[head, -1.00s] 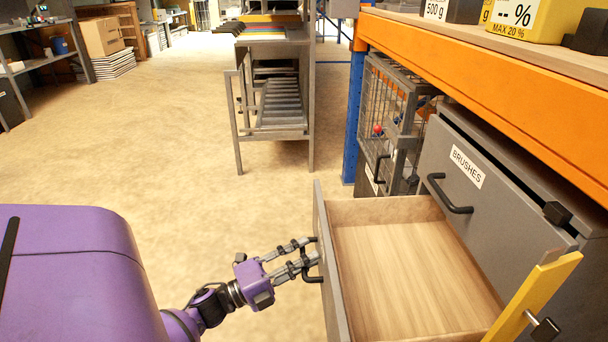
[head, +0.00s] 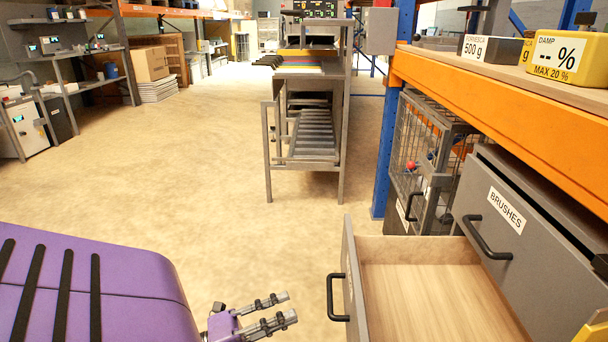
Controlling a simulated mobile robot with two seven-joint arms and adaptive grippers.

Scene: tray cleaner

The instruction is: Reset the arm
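My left gripper (head: 289,307) is low in the head view, left of the open drawer (head: 347,285). Its two grey fingers are spread apart with nothing between them. They point right toward the drawer's black handle (head: 338,297) and are clear of it. The drawer is pulled out, and the part of its wooden inside that shows is empty. My purple arm cover fills the lower left.
A closed grey unit labelled BRUSHES (head: 505,212) stands at the right, under an orange shelf beam (head: 480,100). A wire cage (head: 428,155) is behind the drawer. A metal rack (head: 308,135) stands ahead. The floor (head: 150,180) at left is open.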

